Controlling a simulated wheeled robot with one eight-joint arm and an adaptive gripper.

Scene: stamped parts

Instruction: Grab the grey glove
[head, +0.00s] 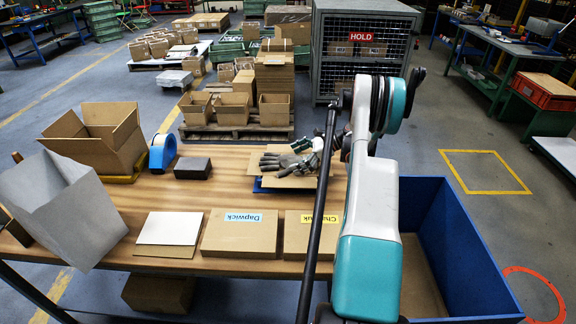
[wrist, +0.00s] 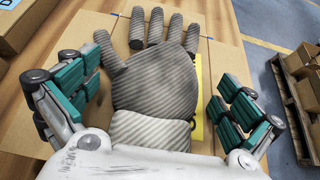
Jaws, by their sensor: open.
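The grey glove (wrist: 160,85) lies flat on a cardboard piece in the wrist view, its fingers pointing away and its striped cuff nearest my gripper. In the head view the glove (head: 284,161) lies on cardboard near the back of the wooden table, partly hidden by my gripper (head: 318,150). In the wrist view my gripper (wrist: 158,100) is open, with one teal-padded finger on each side of the glove. I see nothing held between the fingers. Whether the fingertips touch the cardboard is not clear.
A dark box (head: 193,168), a blue tape roll (head: 162,152) and an open carton (head: 103,138) stand left on the table. Flat boxes labelled Dapwick (head: 238,235) and another lie in front. A blue bin (head: 455,245) is at right. Bare wood shows around the dark box.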

